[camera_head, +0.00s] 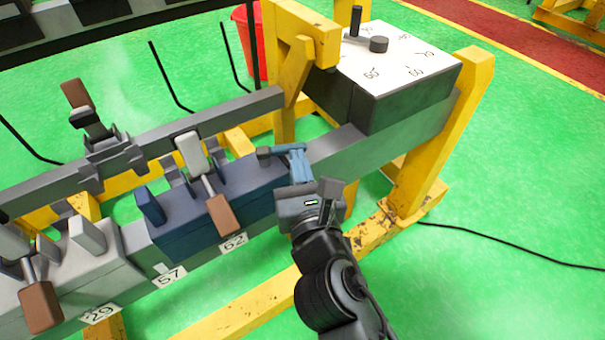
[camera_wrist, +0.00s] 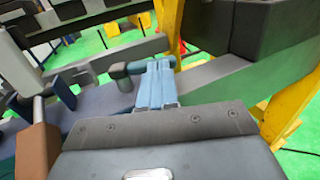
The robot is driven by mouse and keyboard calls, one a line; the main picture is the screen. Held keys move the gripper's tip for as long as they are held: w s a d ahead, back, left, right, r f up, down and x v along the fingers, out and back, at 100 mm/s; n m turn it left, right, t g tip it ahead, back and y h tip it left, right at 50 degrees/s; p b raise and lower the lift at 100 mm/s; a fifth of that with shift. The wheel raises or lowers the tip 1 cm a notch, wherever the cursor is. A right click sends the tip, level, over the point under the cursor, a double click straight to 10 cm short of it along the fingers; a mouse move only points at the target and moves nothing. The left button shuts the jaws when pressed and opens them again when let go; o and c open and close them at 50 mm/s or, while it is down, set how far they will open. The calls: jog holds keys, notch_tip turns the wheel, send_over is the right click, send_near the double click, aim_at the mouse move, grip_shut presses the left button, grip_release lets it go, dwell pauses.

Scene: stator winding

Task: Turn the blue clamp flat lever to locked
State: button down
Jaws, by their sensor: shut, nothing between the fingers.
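The dark blue clamp (camera_head: 185,222) sits on the grey rail, above labels 57 and 62. Its lever has a flat brown handle (camera_head: 222,215) hanging down at the front and a pale paddle (camera_head: 189,152) at the upper end. In the wrist view, the brown handle (camera_wrist: 38,152) is at the left edge. A short rod with a dark round knob (camera_head: 264,153) is at the clamp's right end; it also shows in the wrist view (camera_wrist: 119,71). My gripper (camera_head: 291,150) has light blue fingers, shut and empty, beside this rod. I cannot tell whether they touch it.
A grey clamp (camera_head: 85,262) with another brown-handled lever stands at the left. A box with a white dial top (camera_head: 400,55) is at the back right. Yellow frame posts (camera_head: 440,140) flank it. A red bin (camera_head: 247,40) stands behind. Green floor at the right is mostly clear.

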dwell(0.3)
jog(key=w+p, duration=0.1)
jog(key=p, duration=0.1)
jog(key=w+p, duration=0.1)
jog(key=p, duration=0.1)
jog(key=shift+w+d, duration=0.35)
jog(key=shift+w, duration=0.05)
jog(key=shift+s+d, duration=0.1)
